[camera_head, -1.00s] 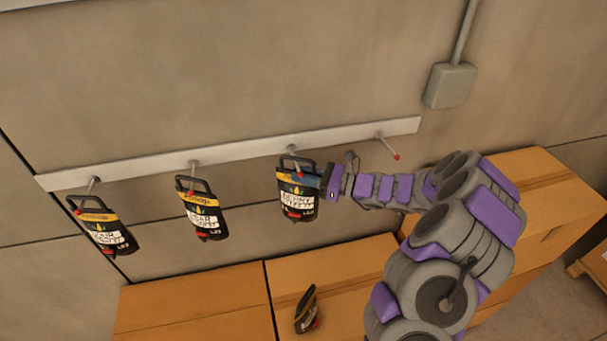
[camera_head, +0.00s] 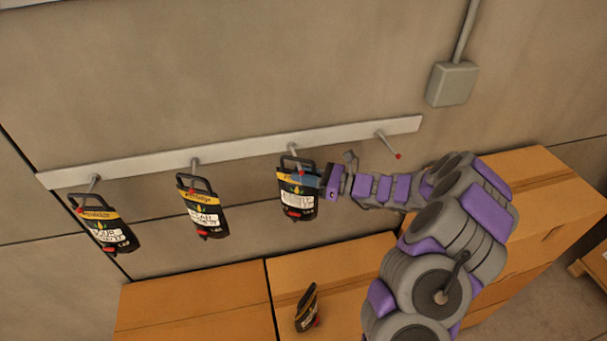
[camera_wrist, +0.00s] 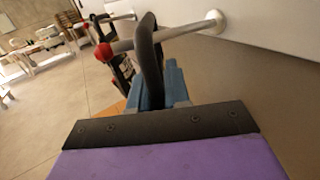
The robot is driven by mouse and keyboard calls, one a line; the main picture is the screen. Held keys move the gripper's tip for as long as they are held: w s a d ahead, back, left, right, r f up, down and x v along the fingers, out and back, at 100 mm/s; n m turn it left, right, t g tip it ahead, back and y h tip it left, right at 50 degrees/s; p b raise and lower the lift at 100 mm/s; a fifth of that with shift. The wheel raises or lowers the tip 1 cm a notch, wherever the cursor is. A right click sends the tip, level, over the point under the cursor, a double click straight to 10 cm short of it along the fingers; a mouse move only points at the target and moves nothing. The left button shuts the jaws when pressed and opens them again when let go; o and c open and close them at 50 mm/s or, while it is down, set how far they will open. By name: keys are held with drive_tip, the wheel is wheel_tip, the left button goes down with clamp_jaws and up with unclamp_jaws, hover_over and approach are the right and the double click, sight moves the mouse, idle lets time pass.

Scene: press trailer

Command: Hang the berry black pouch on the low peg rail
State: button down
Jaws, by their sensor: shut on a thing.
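A pale peg rail (camera_head: 235,150) runs along the wall, with red-tipped pegs. My gripper (camera_head: 308,180) is shut on a black pouch with a yellow band and white label (camera_head: 297,203) at the third peg from the left. In the wrist view, the blue fingers (camera_wrist: 168,85) hold the pouch's dark handle (camera_wrist: 150,60), which crosses the peg (camera_wrist: 175,33) between its red tip and base. The handle looks looped over the peg, but the fingers hide part of it. The lettering is too small to confirm berry.
Similar black pouches hang on the first peg (camera_head: 107,235) and second peg (camera_head: 207,218). The rightmost peg (camera_head: 388,144) is empty. A small black pouch (camera_head: 306,308) lies on the cardboard boxes (camera_head: 200,300) below. A grey wall box (camera_head: 452,84) is upper right.

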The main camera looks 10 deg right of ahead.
drive_tip(key=shift+r, duration=0.1)
drive_tip(key=c, duration=1)
unclamp_jaws()
drive_tip(key=v, duration=1.8)
drive_tip(key=s+a+r+n+g+h+b, duration=0.1)
drive_tip(key=s+a+n+g+b, duration=0.1)
drive_tip(key=s+a+n+g, duration=0.35)
drive_tip(key=s+a+n+g+h+b, duration=0.1)
drive_tip(key=s+a+n+g+b, duration=0.15)
drive_tip(key=a, duration=0.65)
drive_tip(key=s+a+r+n+g+h+b, duration=0.1)
drive_tip(key=s+a+n+g+b, duration=0.15)
drive_tip(key=s+a+n, duration=0.4)
drive_tip(key=s+a+f+n+g+h+b, duration=0.35)
drive_tip(key=s+n+h, duration=0.2)
drive_tip(key=s, duration=0.45)
drive_tip(key=shift+s+d+f+n+t+h+b, duration=0.5)
drive_tip(key=shift+s+d+f+n+h, duration=0.35)
drive_tip(key=shift+s+d+h, duration=0.55)
drive_tip(key=shift+s+d+f+n+t+h+b, duration=0.55)
drive_tip(key=shift+s+d+f+h, duration=0.55)
drive_tip(key=shift+s, duration=0.55)
drive_tip(key=shift+s+d+f+n+t+h+b, duration=0.4)
drive_tip(key=shift+s+d+f+n+h, duration=0.55)
drive_tip(key=shift+s+d, duration=0.55)
